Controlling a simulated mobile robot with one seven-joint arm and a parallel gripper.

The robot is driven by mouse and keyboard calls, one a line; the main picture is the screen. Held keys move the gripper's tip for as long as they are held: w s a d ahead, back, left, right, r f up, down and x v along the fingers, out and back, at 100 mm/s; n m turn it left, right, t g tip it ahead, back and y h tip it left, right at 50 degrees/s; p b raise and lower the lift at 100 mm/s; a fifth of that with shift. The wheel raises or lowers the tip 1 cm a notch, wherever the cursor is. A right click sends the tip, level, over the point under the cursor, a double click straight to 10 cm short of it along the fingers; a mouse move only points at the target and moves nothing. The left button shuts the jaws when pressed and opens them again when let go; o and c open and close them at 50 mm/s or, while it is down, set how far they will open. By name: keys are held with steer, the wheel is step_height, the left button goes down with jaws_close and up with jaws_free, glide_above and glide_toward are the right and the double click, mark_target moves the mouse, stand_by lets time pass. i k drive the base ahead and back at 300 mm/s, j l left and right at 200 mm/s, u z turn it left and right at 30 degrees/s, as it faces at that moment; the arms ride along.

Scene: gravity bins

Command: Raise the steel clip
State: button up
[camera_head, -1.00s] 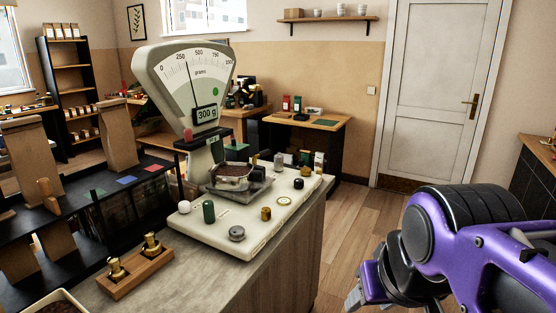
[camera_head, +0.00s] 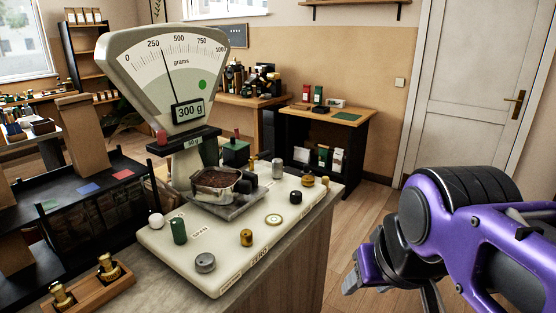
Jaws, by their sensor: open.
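I cannot make out a part that is clearly the steel clip. The white dial scale (camera_head: 165,70) stands on the counter at left and middle. Its pale base (camera_head: 222,276) carries several small parts, among them a grey metal knob (camera_head: 205,263), a silver cylinder (camera_head: 277,168), a green cylinder (camera_head: 179,231) and a brass cylinder (camera_head: 246,238). Labels beside them are too small to read surely. My gripper (camera_head: 388,286) is at the lower right, open, beyond the counter's right side and apart from the scale. Its fingers are partly hidden by my purple arm.
A metal pan of dark grounds (camera_head: 216,181) sits on the scale. A wooden block with brass weights (camera_head: 98,290) is at the lower left, near a black rack with paper bags (camera_head: 75,143). Open wooden floor (camera_head: 350,222) lies between the counter and the white door (camera_head: 468,90).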

mark_target(306, 171)
steer(key=i+l+u, duration=0.15)
steer(key=i+l, duration=0.25)
steer(key=i+l+u, duration=0.1)
steer(key=i+l, duration=0.25)
steer(key=l, duration=0.2)
steer(key=i+l+u, duration=0.15)
steer(key=i+l, duration=0.2)
steer(key=l, duration=0.15)
